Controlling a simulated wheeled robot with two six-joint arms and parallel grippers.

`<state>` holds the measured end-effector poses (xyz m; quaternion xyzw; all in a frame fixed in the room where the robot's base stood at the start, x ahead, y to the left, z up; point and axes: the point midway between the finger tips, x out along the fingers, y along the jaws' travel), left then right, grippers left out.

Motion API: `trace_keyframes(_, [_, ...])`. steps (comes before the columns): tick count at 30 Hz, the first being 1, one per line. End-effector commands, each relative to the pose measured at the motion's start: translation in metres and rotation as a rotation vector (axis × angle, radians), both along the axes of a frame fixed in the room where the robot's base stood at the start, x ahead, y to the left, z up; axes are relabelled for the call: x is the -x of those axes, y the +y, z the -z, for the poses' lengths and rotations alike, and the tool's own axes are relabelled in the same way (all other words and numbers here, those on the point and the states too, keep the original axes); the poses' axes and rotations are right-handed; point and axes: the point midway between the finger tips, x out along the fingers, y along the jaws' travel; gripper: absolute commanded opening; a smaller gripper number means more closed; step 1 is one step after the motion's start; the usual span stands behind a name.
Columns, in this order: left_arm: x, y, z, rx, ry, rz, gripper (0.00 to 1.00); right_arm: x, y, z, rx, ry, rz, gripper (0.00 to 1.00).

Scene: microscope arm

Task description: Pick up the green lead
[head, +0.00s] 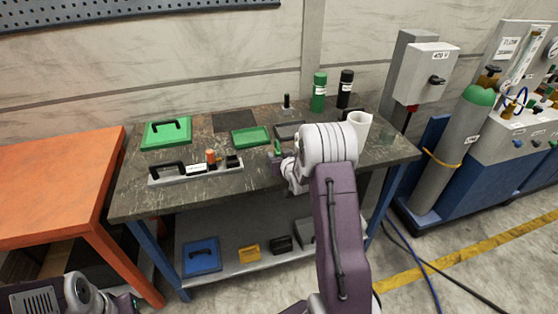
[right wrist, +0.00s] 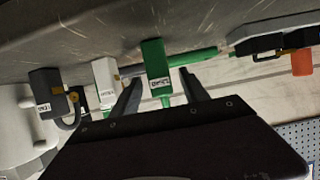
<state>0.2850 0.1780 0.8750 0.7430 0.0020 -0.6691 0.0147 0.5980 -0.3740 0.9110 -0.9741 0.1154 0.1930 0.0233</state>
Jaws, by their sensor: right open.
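The green lead (right wrist: 157,68) shows in the right wrist view as an upright green block with a white label. In the head view its green top (head: 277,147) stands on the dark table, just left of my right wrist. My right gripper (right wrist: 160,78) is open, with one dark finger on each side of the green block in the picture. I cannot tell whether either finger touches it. In the head view my right arm hides most of this gripper. Part of my left arm shows at the lower left, but its gripper's opening is unclear.
A white labelled block (right wrist: 106,83) and a grey labelled block (right wrist: 47,92) stand left of the green one in the wrist view.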

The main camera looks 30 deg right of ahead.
Motion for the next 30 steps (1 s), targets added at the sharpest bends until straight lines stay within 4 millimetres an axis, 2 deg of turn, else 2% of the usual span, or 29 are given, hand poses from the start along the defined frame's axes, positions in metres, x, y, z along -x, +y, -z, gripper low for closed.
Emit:
trace_keyframes(3, [0.000, 0.000, -0.003, 0.000, 0.000, 0.000, 0.36, -0.021, -0.004, 0.007, -0.001, 0.000, 0.000, 0.53])
trace_keyframes(6, [0.000, 0.000, -0.003, 0.000, 0.000, 0.000, 0.36, -0.032, -0.007, 0.012, 0.000, 0.001, 0.000, 0.53])
trace_keyframes(14, [0.000, 0.000, -0.003, 0.000, 0.000, 0.000, 0.36, -0.035, -0.008, 0.014, 0.000, 0.001, 0.000, 0.53])
trace_keyframes(18, [0.000, 0.000, -0.003, 0.000, 0.000, 0.000, 0.36, -0.035, -0.008, 0.013, 0.000, 0.000, 0.000, 0.14])
trace_keyframes(20, [0.000, 0.000, -0.003, 0.000, 0.000, 0.000, 0.36, -0.035, -0.008, 0.013, 0.000, 0.000, 0.000, 0.00])
trace_keyframes(30, [0.000, 0.000, -0.003, 0.000, 0.000, 0.000, 0.36, -0.036, -0.008, 0.008, 0.001, -0.002, 0.000, 0.00])
